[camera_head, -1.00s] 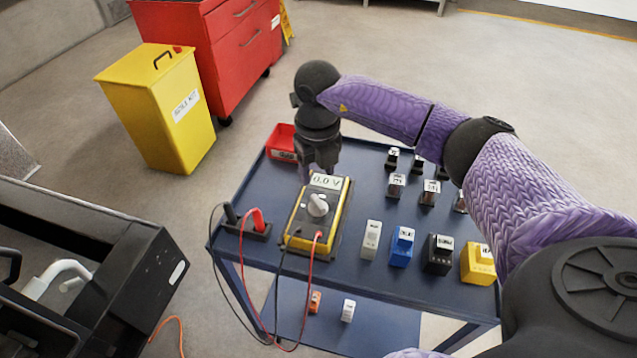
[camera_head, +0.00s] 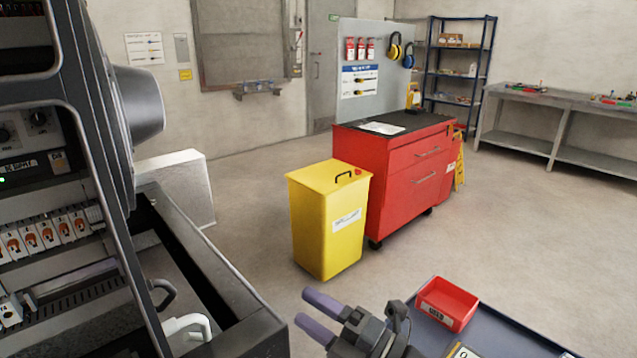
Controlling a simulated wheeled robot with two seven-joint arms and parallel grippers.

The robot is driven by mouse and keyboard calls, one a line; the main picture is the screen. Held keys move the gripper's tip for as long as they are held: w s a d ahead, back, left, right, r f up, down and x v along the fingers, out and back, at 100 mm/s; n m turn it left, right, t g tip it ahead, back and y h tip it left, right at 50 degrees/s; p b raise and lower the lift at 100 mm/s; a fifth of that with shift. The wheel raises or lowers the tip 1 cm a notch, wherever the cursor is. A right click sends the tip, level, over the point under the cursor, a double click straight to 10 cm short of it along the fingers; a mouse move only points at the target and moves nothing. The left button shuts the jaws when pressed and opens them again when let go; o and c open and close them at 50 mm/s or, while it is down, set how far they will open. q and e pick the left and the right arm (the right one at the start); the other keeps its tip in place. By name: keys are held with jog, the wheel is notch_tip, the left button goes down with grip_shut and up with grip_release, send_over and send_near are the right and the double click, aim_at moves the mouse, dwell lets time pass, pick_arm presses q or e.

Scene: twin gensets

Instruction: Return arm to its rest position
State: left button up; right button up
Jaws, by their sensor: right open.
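My right gripper (camera_head: 322,319) shows at the bottom middle of the head view, with two purple-grey fingers spread apart and nothing between them. It is in front of the near left corner of the blue cart (camera_head: 496,326), to the left of the red bin (camera_head: 447,302) on that cart. Most of my right arm is below the picture. My left gripper is not in view.
A yellow box (camera_head: 328,228) stands on the floor beside a red tool cabinet (camera_head: 393,188). An open electrical cabinet with breakers (camera_head: 47,236) and a black frame fills the left side. A shelf and a bench stand at the back right. The floor between is clear.

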jog(key=s+d+f+m+t+h, duration=0.2)
jog(key=d+f+m+h, duration=0.4)
jog(key=m+h, duration=0.4)
jog(key=s+d+f+m+t+h, duration=0.1)
jog(key=d+f+m+h, duration=0.3)
jog(key=d+m+h, duration=0.55)
jog(key=s+a+f+m+g+y, duration=0.1)
jog(key=s+f+m+g, duration=0.2)
jog(key=s+f+g, duration=0.45)
jog(key=s+f+m+g+y, duration=0.2)
jog(key=s+f+m+g, duration=0.15)
jog(key=s, duration=0.75)
jog(key=s+f+g, duration=0.1)
jog(key=s+f, duration=0.1)
jog(key=f, duration=0.8)
jog(key=s+f+g, duration=0.1)
jog(key=s+f, duration=0.1)
jog(key=f, duration=0.7)
jog(key=s+d+f, duration=0.3)
jog(key=s+f, duration=0.5)
jog(key=s, duration=0.4)
jog(key=shift+s+d+f+n+g, duration=0.2)
jog(key=shift+s+f+n+g, duration=0.1)
jog(key=shift+g, duration=0.1)
